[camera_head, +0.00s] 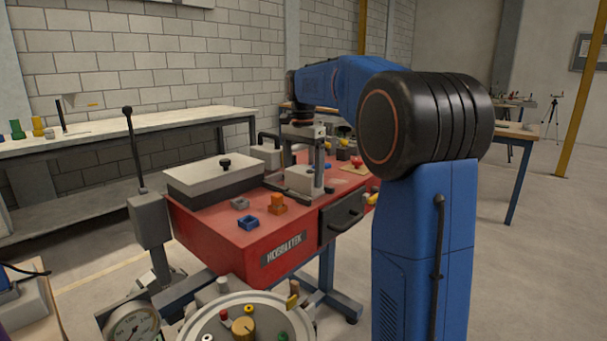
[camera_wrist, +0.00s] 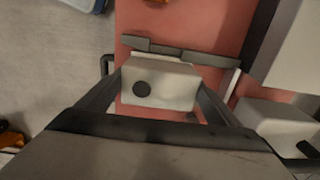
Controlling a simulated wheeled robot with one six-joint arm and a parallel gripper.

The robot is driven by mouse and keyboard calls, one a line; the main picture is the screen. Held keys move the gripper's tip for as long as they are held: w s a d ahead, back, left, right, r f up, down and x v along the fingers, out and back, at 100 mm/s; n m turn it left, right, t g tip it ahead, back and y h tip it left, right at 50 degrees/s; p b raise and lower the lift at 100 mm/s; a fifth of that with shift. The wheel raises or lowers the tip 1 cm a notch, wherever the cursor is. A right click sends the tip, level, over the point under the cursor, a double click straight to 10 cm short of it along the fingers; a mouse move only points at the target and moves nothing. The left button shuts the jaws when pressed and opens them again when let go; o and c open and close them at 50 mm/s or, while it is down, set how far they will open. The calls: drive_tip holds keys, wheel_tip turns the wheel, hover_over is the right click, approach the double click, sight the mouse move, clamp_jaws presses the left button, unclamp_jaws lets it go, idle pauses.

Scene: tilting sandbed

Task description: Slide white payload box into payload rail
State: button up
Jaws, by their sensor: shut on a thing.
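The white payload box (camera_wrist: 172,80) is gripped between the two fingers of my gripper (camera_wrist: 158,92) in the wrist view. A dark round spot shows on its near left part. In the head view, the box (camera_head: 298,181) is low over the red bench top, between the fingers of my gripper (camera_head: 300,172). A grey bar, which looks like the payload rail (camera_wrist: 185,52), lies just beyond the box in the wrist view. I cannot tell whether box and bar touch.
The red bench (camera_head: 240,238) carries a large grey lidded block (camera_head: 215,178) at left. A blue square holder (camera_head: 248,222) and an orange block (camera_head: 277,203) stand near its front. A pale block (camera_wrist: 275,122) is close at right in the wrist view.

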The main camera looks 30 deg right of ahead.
sight(295, 169)
drive_tip(key=shift+w+a, duration=0.1)
drive_tip(key=shift+w, duration=0.05)
drive_tip(key=shift+w+a, duration=0.2)
drive_tip(key=shift+w, duration=0.35)
drive_tip(key=shift+w+a, duration=0.2)
drive_tip(key=shift+w, duration=0.35)
drive_tip(key=shift+w, duration=0.15)
drive_tip(key=shift+w+a, duration=0.25)
drive_tip(key=shift+w, duration=0.4)
drive_tip(key=shift+w+a, duration=0.25)
drive_tip(key=shift+w, duration=0.35)
drive_tip(key=shift+w+a, duration=0.1)
drive_tip(key=shift+w, duration=0.2)
drive_tip(key=shift+w+a, duration=0.15)
drive_tip(key=shift+w, duration=0.35)
drive_tip(key=o, duration=1.3)
